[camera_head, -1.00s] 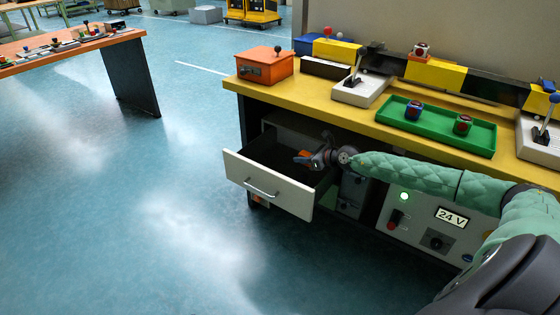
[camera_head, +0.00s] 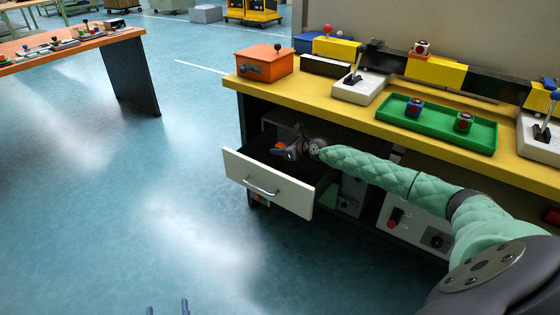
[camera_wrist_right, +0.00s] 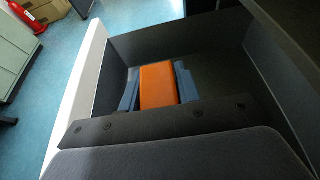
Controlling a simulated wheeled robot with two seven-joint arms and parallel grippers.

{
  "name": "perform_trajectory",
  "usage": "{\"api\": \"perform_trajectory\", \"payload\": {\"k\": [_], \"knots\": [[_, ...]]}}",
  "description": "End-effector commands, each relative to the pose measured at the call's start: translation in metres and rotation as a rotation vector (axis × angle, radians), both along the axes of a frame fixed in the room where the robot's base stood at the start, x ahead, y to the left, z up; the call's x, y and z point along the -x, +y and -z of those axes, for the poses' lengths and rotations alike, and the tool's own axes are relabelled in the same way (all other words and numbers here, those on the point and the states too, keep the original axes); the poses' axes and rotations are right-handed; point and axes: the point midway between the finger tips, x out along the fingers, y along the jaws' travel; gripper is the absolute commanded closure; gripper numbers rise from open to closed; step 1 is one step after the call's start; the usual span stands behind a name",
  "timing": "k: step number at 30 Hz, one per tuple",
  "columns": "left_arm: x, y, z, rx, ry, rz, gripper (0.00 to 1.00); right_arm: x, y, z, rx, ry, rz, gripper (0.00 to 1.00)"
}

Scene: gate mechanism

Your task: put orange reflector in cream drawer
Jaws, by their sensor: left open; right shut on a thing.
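The cream drawer (camera_head: 266,187) is pulled open under the left end of the yellow-topped bench. My right gripper (camera_head: 278,152) is over the drawer's opening, shut on the orange reflector (camera_head: 280,145). In the right wrist view the orange reflector (camera_wrist_right: 158,86) sits between the blue fingers of my right gripper (camera_wrist_right: 157,90). The drawer's dark interior (camera_wrist_right: 215,65) surrounds it in that view; I cannot tell whether the reflector touches the drawer floor. My left gripper (camera_head: 168,308) shows only as two separated blue fingertips at the bottom edge, open, far from the drawer.
The bench top (camera_head: 300,96) overhangs behind the drawer. It carries an orange box (camera_head: 264,66), a lever unit (camera_head: 360,87) and a green tray (camera_head: 440,128) with two small cubes. A control panel (camera_head: 415,222) stands below. The floor left of the drawer is clear.

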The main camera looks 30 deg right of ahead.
Motion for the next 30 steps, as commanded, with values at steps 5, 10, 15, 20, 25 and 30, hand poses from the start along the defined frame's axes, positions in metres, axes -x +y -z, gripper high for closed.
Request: {"api": "perform_trajectory", "payload": {"k": [5,10,15,20,25,30], "knots": [[-0.001,0.002,-0.034,0.025,-0.106,-0.008,0.29,0.0,0.0,0.012,-0.002,0.0,0.001,0.9],[0.0,0.003,-0.053,0.04,-0.165,-0.011,0.29,0.0,0.0,0.017,-0.001,-0.001,0.0,0.9],[0.001,0.004,-0.062,0.046,-0.193,-0.013,0.29,0.0,0.0,0.021,-0.001,-0.001,0.0,0.9],[0.004,0.006,-0.092,0.069,-0.287,-0.019,0.29,0.0,0.0,0.03,-0.002,0.001,0.001,0.9],[0.012,0.01,-0.127,0.097,-0.403,-0.025,0.29,0.001,0.0,0.04,-0.002,0.001,0.001,0.9],[0.022,0.014,-0.158,0.124,-0.508,-0.032,0.29,0.001,0.0,0.049,-0.001,0.0,0.0,0.9]]}}
